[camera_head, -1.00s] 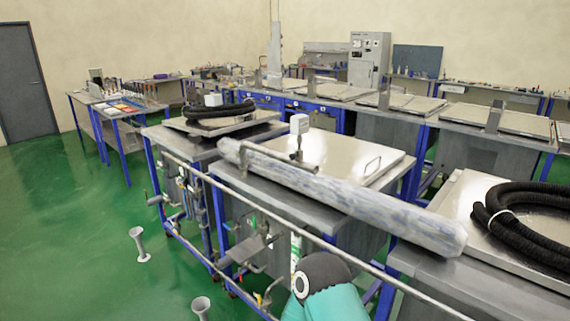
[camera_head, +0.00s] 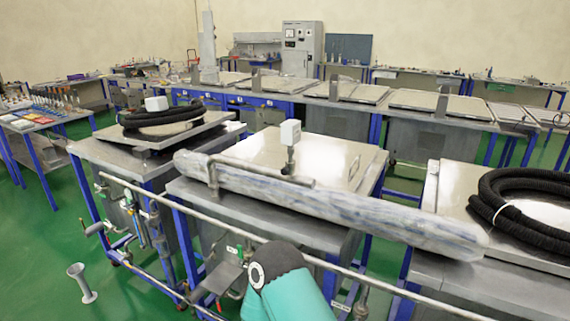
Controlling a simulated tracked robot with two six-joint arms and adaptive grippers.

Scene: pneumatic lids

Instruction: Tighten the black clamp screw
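I cannot make out a black clamp screw in the head view; it is hidden or too small to tell. A pipe rail (camera_head: 330,267) runs along the front of the benches, with valves and fittings (camera_head: 148,228) on the left part. A teal arm link of mine with a dark joint rises from the bottom edge, in front of the rail. Neither of my grippers shows.
A long wrapped roll (camera_head: 340,207) lies across the middle bench (camera_head: 262,226) and reaches the right one. Black coiled hoses lie on the left bench (camera_head: 160,118) and right bench (camera_head: 525,208). A grey stand (camera_head: 82,282) is on the green floor (camera_head: 50,235), which is open at left.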

